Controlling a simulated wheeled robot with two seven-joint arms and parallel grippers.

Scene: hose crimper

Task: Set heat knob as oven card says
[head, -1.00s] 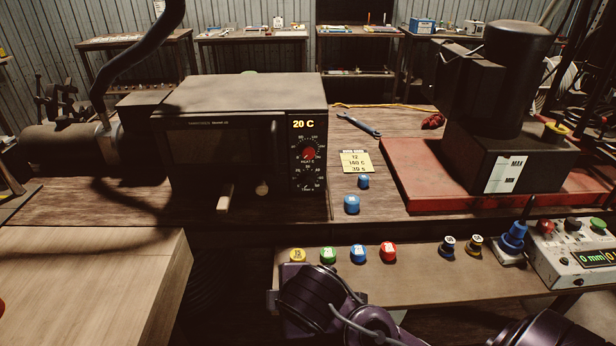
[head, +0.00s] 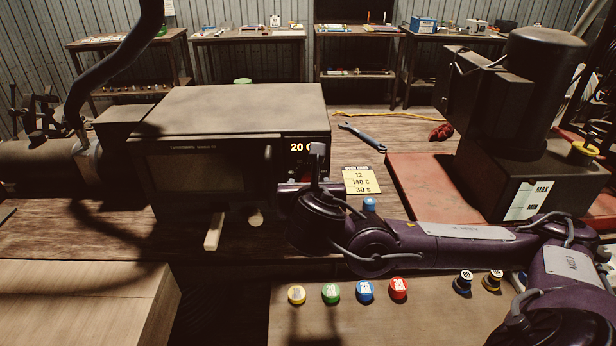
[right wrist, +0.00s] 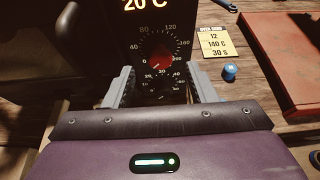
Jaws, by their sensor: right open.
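The dark oven (head: 200,165) stands on the bench, its display (head: 300,148) lit at 20 C. The red heat knob (right wrist: 160,64) shows in the right wrist view inside a dial marked up to 160, its pointer near the low end. My right gripper (right wrist: 162,82) is open in front of the oven panel, one finger to each side of the knob, with no visible grip on it. In the head view this gripper (head: 307,168) mostly hides the knob. The yellow oven card (head: 361,181) reads 12, 140 C, 30 s; it also shows in the wrist view (right wrist: 214,43). My left gripper is out of view.
A blue cap (head: 369,205) stands near the card. Yellow, green, blue and red caps (head: 398,289) line the front shelf. A wrench (head: 362,136) lies behind the card. A black machine on a red base (head: 420,185) stands at right. A lower dial (right wrist: 160,96) is partly hidden.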

